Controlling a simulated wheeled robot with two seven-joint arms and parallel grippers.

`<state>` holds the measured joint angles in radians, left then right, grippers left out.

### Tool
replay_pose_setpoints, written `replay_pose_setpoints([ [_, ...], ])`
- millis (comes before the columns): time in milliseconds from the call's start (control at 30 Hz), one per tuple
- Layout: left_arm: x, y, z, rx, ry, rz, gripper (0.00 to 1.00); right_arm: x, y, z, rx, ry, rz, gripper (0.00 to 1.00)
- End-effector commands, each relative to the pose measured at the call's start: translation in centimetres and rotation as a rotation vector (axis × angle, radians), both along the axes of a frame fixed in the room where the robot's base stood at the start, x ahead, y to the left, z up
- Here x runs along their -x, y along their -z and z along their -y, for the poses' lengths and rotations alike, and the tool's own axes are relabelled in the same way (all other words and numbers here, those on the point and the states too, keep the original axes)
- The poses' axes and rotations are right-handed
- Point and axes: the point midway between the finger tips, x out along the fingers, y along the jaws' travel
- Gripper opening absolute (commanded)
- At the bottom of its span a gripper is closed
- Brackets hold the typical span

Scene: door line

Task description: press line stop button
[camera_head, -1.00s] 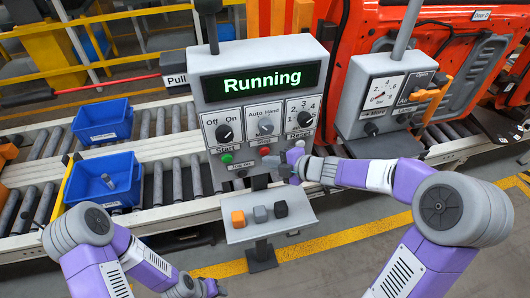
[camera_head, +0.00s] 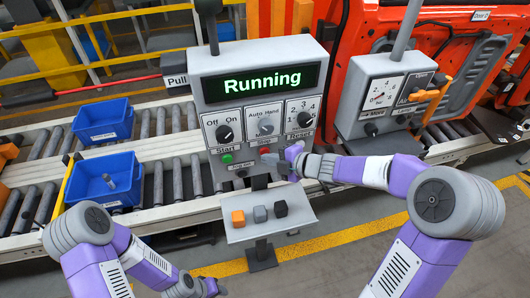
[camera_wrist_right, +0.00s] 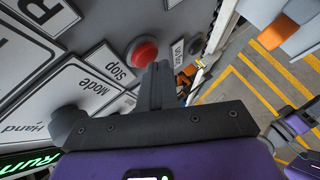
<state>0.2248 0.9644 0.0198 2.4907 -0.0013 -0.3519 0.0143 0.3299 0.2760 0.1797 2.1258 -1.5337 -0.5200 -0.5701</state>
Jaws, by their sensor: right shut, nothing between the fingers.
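The grey control panel (camera_head: 258,100) stands in the middle of the head view, its display (camera_head: 258,82) reading "Running". The red Stop button (camera_wrist_right: 142,51) shows in the wrist view beside its "Stop" label. In the head view my right gripper hides most or all of that button. My right gripper (camera_head: 270,158) is shut and empty at the panel's lower front. In the wrist view its fingertips (camera_wrist_right: 159,68) are very close beside the red button; I cannot tell whether they touch. My left gripper (camera_head: 210,288) is low at the bottom edge, its jaws unclear.
A green Start button (camera_head: 227,158) and black knobs are on the same panel. A small shelf (camera_head: 270,228) with orange, grey and black blocks stands below. Blue bins (camera_head: 103,120) sit on the roller conveyor at left. A second panel (camera_head: 385,90) stands at right.

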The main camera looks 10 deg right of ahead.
Motion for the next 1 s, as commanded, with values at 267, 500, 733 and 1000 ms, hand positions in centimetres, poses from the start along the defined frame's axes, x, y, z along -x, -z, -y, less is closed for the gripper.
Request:
replay_pose_setpoints([
  [267, 0.00, -0.17, 0.00, 0.000, 0.000, 0.000, 0.43, -0.37, -0.04, 0.01, 0.000, 0.000, 0.000, 0.00],
  [500, 0.00, -0.30, 0.00, 0.000, 0.000, 0.000, 0.43, -0.67, -0.06, 0.01, 0.001, 0.001, 0.001, 0.00],
  [733, 0.00, -0.42, 0.00, 0.000, 0.000, 0.000, 0.43, -0.94, -0.04, 0.00, 0.001, 0.001, 0.000, 0.00],
  [1000, -0.01, -0.43, 0.00, 0.000, 0.000, 0.000, 0.43, -1.03, -0.02, 0.01, 0.000, 0.001, 0.001, 0.00],
])
